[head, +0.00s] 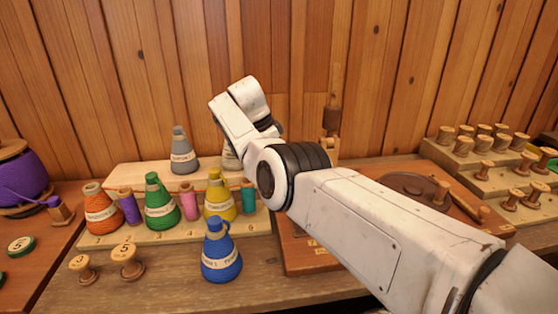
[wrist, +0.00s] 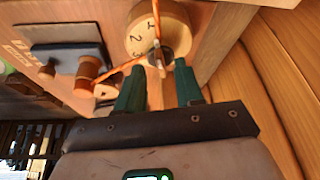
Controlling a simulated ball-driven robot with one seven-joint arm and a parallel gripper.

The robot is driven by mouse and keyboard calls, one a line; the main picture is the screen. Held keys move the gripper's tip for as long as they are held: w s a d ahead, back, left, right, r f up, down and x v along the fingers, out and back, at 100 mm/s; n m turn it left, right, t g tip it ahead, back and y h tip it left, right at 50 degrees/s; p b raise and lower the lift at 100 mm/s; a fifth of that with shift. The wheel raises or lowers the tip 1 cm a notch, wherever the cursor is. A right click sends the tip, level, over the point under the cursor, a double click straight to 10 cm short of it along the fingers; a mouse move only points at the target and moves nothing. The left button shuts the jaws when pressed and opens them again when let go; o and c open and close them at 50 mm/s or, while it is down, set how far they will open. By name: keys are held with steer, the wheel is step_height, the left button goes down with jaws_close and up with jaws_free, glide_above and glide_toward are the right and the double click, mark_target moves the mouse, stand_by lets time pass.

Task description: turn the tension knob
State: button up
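In the wrist view, a round pale wooden dial (wrist: 145,38) with dark marks on its face stands on a wooden block. A small dark hub with a wooden pointer (wrist: 158,60) sits at its lower edge; I take this to be the tension knob, but cannot be sure. My gripper (wrist: 159,66) has two green fingers, spread apart, with their tips on either side of the hub. I see no clear contact. In the head view my arm hides the gripper and most of the dial's device.
Orange thread (wrist: 110,70) runs past the hub to a wooden peg (wrist: 88,70). In the head view, a blue cone (head: 221,254) stands in front of a rack of several thread cones. Wooden spools (head: 485,143) stand on steps at right. The plank wall (head: 130,60) closes off the back.

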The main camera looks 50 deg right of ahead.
steer(key=v, duration=0.8)
steer(key=shift+r, duration=0.25)
